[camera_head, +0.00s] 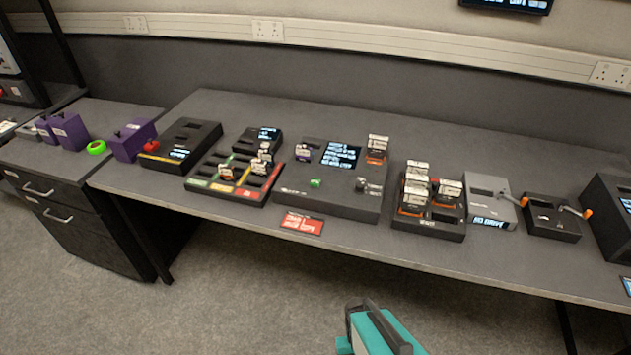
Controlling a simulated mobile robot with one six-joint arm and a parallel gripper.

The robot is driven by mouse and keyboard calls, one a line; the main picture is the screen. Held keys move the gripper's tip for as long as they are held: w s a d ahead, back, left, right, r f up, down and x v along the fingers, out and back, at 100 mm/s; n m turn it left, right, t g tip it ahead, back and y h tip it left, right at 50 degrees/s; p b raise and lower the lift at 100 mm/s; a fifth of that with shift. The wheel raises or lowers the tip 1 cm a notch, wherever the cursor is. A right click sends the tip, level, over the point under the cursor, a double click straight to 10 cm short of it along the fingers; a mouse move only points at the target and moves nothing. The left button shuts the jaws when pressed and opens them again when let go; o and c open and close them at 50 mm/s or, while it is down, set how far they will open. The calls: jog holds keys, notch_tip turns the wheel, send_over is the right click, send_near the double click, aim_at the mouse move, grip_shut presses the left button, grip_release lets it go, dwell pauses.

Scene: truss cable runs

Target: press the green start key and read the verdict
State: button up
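The green start key (316,183) sits on the front left of a dark test box (330,203) in the middle of the bench. The box's screen (341,155) is lit with several lines of pale text, too small to read. My gripper (378,320), teal and dark, shows at the bottom edge, in front of the bench and apart from the key. Its fingers cannot be made out clearly.
A red card (302,224) lies before the test box. A colour-marked tray (228,190) is to its left. A rack of orange-based modules (428,212) and a grey box with a lit display (488,205) are to its right. The floor (240,290) in front is clear.

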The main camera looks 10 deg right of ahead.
grip_shut()
dwell(1.7)
